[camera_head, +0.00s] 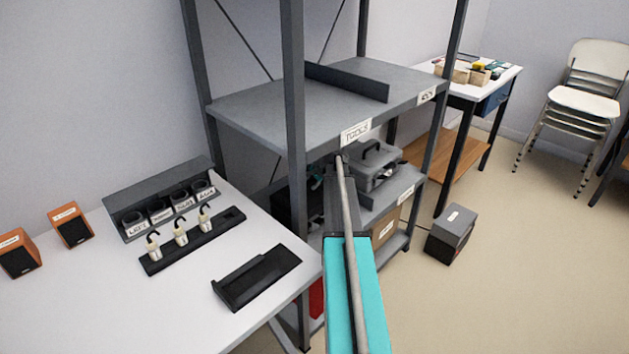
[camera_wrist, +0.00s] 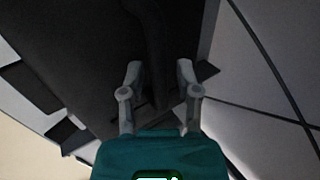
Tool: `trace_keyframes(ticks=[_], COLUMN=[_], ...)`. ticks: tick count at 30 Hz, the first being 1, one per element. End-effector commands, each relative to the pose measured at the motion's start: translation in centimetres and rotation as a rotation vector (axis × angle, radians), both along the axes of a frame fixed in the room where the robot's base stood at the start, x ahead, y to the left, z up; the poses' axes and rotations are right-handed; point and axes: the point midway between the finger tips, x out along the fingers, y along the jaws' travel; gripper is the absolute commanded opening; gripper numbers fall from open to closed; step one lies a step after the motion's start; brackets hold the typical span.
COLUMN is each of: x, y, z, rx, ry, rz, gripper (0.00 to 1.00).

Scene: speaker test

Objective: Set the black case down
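The black case (camera_head: 291,207) is a dark block seen in the head view behind the front post of the grey rack, at about lower-shelf height. My gripper (camera_head: 316,173) is at its upper right side, mostly covered by my arm and the shelf above. In the wrist view the black case (camera_wrist: 85,45) fills the upper left and middle. Its dark handle lies between the two grey fingers of my gripper (camera_wrist: 158,75), which look closed about it. The contact is dark and hard to make out. I cannot tell whether the case touches the shelf below.
A grey case (camera_head: 376,162) with a black handle sits on the lower shelf (camera_head: 405,186), right of my arm. The upper shelf (camera_head: 255,113), labelled TOOLS, hangs close above. A white table (camera_head: 190,300) stands at the left.

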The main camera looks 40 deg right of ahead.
Motion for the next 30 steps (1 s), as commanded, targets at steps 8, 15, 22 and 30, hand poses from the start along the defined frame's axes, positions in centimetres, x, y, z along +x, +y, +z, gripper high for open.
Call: trace_keyframes(ticks=[8, 15, 22, 30], x=[0.0, -0.1, -0.7, -2.1], y=[0.0, 0.0, 0.0, 0.0], z=[0.0, 0.3, 1.5, 3.8], rx=[0.0, 0.0, 0.0, 0.001], ry=[0.0, 0.0, -0.001, -0.001], rz=[0.0, 0.0, 0.001, 0.001], gripper=[0.52, 0.52, 0.52, 0.52])
